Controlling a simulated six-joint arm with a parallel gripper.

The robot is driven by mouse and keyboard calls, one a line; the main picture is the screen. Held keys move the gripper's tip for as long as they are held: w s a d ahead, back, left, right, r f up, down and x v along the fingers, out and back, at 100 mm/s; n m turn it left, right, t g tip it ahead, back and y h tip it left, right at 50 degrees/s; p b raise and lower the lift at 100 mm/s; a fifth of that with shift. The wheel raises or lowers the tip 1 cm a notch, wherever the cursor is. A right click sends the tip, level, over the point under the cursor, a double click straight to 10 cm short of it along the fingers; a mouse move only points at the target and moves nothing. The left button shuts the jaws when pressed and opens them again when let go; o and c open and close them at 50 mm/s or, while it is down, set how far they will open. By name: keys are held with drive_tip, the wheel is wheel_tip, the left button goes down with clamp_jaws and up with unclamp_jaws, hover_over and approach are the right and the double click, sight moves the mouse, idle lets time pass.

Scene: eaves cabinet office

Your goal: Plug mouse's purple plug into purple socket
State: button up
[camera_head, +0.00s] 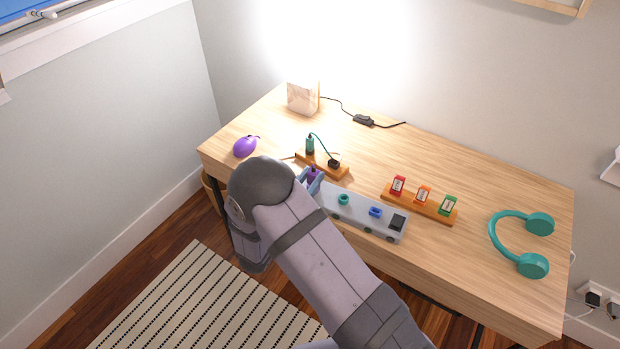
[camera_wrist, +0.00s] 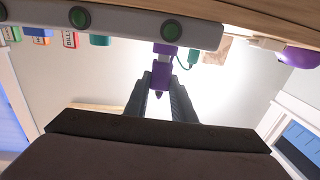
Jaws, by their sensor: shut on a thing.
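The purple mouse (camera_head: 245,146) lies at the left end of the desk; it also shows at the right of the wrist view (camera_wrist: 298,57). The purple plug (camera_wrist: 161,75) is held between the two fingers of my gripper (camera_wrist: 160,88), which is shut on it. In the inverted wrist view, the purple socket (camera_wrist: 165,47) on the grey hub (camera_head: 390,236) is right beside the plug's end. A short pale part shows between them; I cannot tell how far the plug is in. In the head view my arm hides much of the gripper and the hub's left end.
The hub also has a teal socket (camera_head: 343,199) and a blue socket (camera_head: 375,212). Behind it, a wooden block (camera_head: 318,160) holds a teal plug (camera_head: 310,145) with a cable. A card stand (camera_head: 405,198) and teal headphones (camera_head: 533,266) are to the right.

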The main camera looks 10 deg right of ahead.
drive_tip(key=shift+f+b, duration=0.35)
drive_tip(key=shift+f, duration=0.2)
drive_tip(key=o, duration=1.1)
drive_tip(key=shift+o, duration=0.2)
drive_tip(key=b+v, duration=0.1)
drive_tip(key=v, duration=0.6)
drive_tip(key=shift+s+a, duration=0.1)
